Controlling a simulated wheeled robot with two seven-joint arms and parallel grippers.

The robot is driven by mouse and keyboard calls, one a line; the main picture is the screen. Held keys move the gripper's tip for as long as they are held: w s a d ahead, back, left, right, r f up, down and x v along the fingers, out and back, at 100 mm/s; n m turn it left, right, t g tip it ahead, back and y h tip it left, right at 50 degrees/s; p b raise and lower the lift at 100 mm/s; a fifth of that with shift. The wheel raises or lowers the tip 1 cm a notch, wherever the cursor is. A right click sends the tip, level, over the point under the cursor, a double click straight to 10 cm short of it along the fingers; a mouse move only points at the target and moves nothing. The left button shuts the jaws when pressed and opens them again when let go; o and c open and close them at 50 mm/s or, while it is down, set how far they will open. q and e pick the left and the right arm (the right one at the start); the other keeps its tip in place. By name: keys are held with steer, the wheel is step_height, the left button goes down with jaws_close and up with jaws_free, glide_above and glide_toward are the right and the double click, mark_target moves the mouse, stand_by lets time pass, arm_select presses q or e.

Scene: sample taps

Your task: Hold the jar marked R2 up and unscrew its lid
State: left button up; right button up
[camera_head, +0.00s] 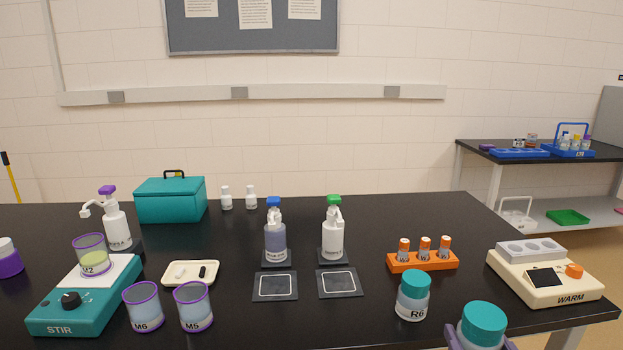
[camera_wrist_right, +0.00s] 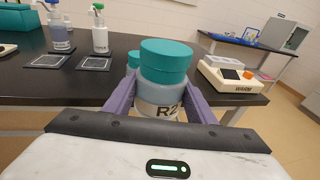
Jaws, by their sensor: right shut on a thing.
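The jar marked R2 (camera_wrist_right: 166,84) has a teal lid and a clear body with a white label, which reads R2 in the right wrist view. Its teal lid also shows at the bottom right of the head view (camera_head: 484,323), where the lower body is cut off by the frame edge. My right gripper (camera_wrist_right: 163,103) is shut on the jar's body, with purple fingers on both sides below the lid. The jar looks upright, held near the table's front edge, with the lid on. The left gripper is in neither view.
A similar jar marked R6 (camera_head: 412,297) stands just left of the held jar. An orange vial rack (camera_head: 422,262) and a WARM device (camera_head: 546,277) stand behind and right. Beakers M6 (camera_head: 143,307) and M5 (camera_head: 194,307) and a STIR device (camera_head: 85,300) are at left.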

steer(key=s+a+n+y, duration=0.1)
steer(key=s+a+y, duration=0.1)
steer(key=s+a, duration=0.3)
steer(key=shift+s+a+r, duration=0.25)
steer(key=shift+s, duration=0.1)
steer(key=shift+o, duration=1.4)
steer(key=c, duration=0.7)
